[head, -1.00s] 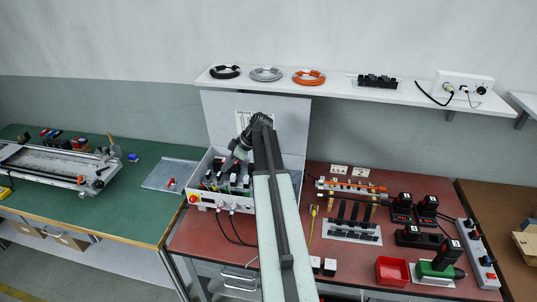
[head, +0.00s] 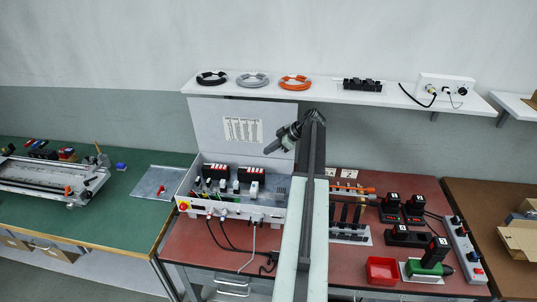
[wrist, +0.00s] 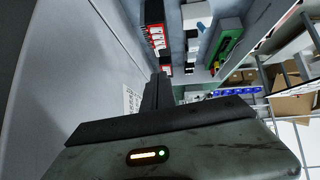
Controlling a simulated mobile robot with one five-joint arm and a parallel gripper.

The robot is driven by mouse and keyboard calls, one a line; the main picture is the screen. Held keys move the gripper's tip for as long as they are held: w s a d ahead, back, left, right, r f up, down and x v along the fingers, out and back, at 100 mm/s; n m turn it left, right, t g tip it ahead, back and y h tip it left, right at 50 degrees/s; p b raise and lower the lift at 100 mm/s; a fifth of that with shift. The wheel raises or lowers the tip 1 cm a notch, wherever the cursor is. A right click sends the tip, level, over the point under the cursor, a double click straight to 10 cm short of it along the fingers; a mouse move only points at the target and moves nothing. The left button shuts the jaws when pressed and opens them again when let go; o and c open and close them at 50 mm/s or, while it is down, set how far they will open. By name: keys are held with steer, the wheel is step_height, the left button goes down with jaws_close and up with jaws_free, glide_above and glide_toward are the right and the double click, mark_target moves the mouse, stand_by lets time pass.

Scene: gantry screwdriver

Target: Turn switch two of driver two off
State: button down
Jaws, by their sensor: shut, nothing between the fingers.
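The open grey control box (head: 270,213) stands on the red bench with its lid (head: 205,115) raised behind it. Inside are two black driver modules with red and white strips, a left one (head: 213,172) and a right one (head: 251,174). The wrist view also shows red-marked modules (wrist: 155,38). The switches are too small to read, and I cannot tell which module is driver two. My gripper (head: 268,151) is shut and empty, above the right part of the box, apart from the modules. Its dark fingers also show in the wrist view (wrist: 160,82).
A white shelf (head: 325,96) with cable coils runs above the box. Battery chargers, a red tray (head: 382,270) and a power strip (head: 466,250) lie on the bench to the right. The green table (head: 130,205) is at left.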

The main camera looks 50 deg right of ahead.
steer(key=b, duration=0.5)
glide_above(253, 170)
steer(key=s+d, duration=0.1)
steer(key=s, duration=0.1)
steer(key=f, duration=0.6)
steer(key=shift+w+d, duration=0.1)
steer(key=shift+d, duration=0.1)
steer(key=f+b, duration=0.3)
steer(key=shift+w, duration=0.3)
steer(key=shift+d+f+b, duration=0.1)
steer(key=shift+f+b, duration=0.35)
steer(key=shift+b, duration=0.05)
steer(key=shift+r, duration=0.1)
steer(key=shift+w, duration=0.1)
